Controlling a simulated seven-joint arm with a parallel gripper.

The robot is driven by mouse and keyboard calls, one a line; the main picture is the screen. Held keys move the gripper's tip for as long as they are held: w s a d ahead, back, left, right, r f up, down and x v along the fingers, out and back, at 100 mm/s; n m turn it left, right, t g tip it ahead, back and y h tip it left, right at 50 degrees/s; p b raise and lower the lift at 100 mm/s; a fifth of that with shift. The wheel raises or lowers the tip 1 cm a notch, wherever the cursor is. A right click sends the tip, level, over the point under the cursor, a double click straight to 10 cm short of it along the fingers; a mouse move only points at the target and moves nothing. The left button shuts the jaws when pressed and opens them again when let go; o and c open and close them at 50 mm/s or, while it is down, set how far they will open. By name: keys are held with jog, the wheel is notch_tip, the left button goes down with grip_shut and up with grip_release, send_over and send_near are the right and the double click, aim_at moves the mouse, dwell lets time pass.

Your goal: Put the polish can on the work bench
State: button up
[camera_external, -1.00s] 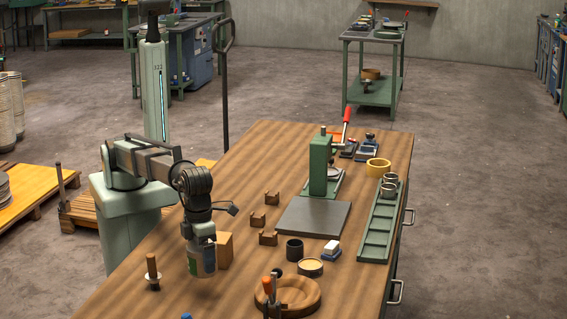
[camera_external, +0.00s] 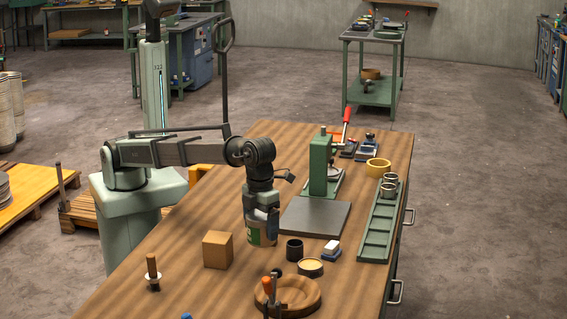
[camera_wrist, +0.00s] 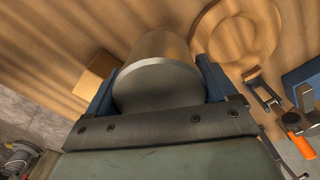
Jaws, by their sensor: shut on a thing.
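The polish can (camera_external: 262,230) is a cylinder with a green and pale label and a grey lid. My gripper (camera_external: 262,214) is shut on it from above; in the wrist view my gripper's two blue-grey fingers (camera_wrist: 158,90) stand at either side of the can (camera_wrist: 160,85). The can looks held upright over the wooden work bench (camera_external: 190,285); whether its base touches the bench is hard to tell. It is left of the dark cup and near the front-left corner of the grey plate.
Close by are a dark cup (camera_external: 294,250), a yellow-topped tin (camera_external: 310,268), a grey plate (camera_external: 316,217) and a cardboard-brown block (camera_external: 217,250). A round wooden dish (camera_external: 300,304) and a wood-handled tool (camera_external: 152,272) are nearer the front. Bare bench lies between block and dish.

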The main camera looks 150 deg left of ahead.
jog(key=s+a+r+n, duration=0.1)
jog(key=s+a, duration=0.5)
jog(key=a, duration=0.4)
jog(key=s+a+n, duration=0.1)
jog(key=s+a, duration=0.6)
jog(key=a, duration=0.4)
jog(key=s+a+r+n, duration=0.1)
jog(key=s+a, duration=0.5)
jog(key=a, duration=0.4)
jog(key=shift+s+d+f+m, duration=0.2)
jog(key=shift+f+m, duration=0.7)
jog(key=shift+f, duration=0.85)
jog(key=shift+s+d+f+m, duration=0.1)
jog(key=shift+s+f+m, duration=0.15)
jog(key=shift+f+m, duration=1.1)
jog(key=shift+s+d+f+m, duration=0.2)
jog(key=shift+f+m, duration=0.25)
jog(key=shift+f, duration=1.7)
jog(key=shift+f, duration=0.1)
jog(key=o, duration=1.1)
